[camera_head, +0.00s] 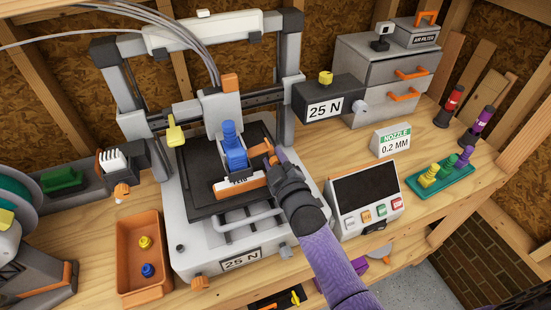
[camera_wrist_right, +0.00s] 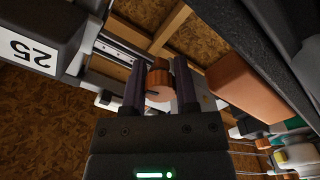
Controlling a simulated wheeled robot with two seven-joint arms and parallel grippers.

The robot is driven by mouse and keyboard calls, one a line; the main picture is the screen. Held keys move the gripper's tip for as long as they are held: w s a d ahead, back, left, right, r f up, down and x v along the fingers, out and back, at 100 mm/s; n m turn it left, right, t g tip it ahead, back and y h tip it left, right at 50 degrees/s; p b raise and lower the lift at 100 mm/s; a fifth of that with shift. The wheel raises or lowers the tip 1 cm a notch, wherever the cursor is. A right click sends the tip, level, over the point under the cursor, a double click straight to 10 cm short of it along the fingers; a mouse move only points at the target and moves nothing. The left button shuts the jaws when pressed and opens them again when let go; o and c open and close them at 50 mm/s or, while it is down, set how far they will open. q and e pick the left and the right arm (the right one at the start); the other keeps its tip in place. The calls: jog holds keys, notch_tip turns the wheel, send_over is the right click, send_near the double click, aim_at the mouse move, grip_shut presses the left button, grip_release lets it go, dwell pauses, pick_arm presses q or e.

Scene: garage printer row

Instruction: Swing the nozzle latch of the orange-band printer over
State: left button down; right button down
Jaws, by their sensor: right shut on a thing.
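The printer (camera_head: 188,228) stands in the middle of the bench, with a black bed and a "25 N" plate on its front. Its print head (camera_head: 222,107) hangs over the bed, with a blue part (camera_head: 233,145) and an orange strip (camera_head: 253,183) low on it. My right gripper (camera_head: 275,161) reaches in from the lower right to the print head's right side. In the right wrist view, its two dark fingers are shut on an orange-brown round knob (camera_wrist_right: 159,79), seemingly the nozzle latch. The fingers hide part of it in the head view. My left gripper is not in view.
An orange tray (camera_head: 125,250) with a yellow and a blue piece stands left of the printer. A control screen box (camera_head: 366,188) stands close right of my arm. A green rack (camera_head: 441,179) and grey drawers (camera_head: 378,75) stand farther right. A "25 N" box (camera_head: 325,104) overhangs the printer's right.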

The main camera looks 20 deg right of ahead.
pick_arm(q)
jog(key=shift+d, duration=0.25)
pick_arm(e)
jog(key=shift+c, duration=1.8)
grip_release()
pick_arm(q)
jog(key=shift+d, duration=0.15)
